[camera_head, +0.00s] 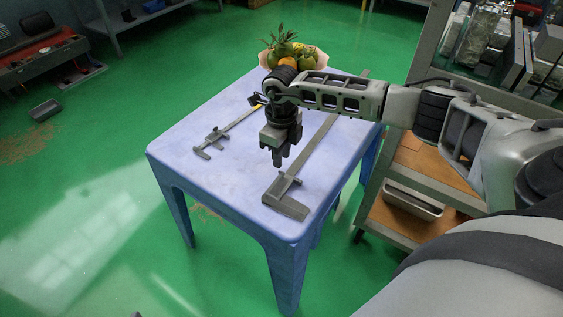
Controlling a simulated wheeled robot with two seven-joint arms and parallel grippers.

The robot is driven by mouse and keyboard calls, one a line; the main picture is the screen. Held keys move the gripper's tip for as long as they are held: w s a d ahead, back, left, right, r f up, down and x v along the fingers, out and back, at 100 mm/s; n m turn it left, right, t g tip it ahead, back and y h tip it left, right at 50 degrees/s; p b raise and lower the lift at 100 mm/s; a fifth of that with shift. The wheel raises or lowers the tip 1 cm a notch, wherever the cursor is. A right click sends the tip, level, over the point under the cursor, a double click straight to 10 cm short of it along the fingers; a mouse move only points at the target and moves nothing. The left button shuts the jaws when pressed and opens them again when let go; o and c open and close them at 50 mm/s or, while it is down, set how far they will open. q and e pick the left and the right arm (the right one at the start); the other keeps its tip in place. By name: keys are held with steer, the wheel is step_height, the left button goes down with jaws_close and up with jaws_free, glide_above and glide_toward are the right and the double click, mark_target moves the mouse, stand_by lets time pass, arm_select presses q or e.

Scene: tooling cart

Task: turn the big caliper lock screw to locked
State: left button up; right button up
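The big caliper (312,155) lies on the blue table (204,151), its long beam running from the jaws near the front right corner toward the back. Its jaws and slider (286,196) show, but the lock screw is too small to make out. My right gripper (279,160) points down just above the table, behind and to the left of the slider. It looks apart from the caliper, and its fingers are too small to tell open from shut. A smaller caliper (218,136) lies to the left.
A fruit bowl (266,60) with a pineapple stands at the table's back edge. A metal shelf cart (411,222) with bins stands close to the right of the table. The table's front left is clear.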

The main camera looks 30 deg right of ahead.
step_height(320, 180, up, 11)
steer(key=shift+r, duration=0.15)
stand_by(0.5)
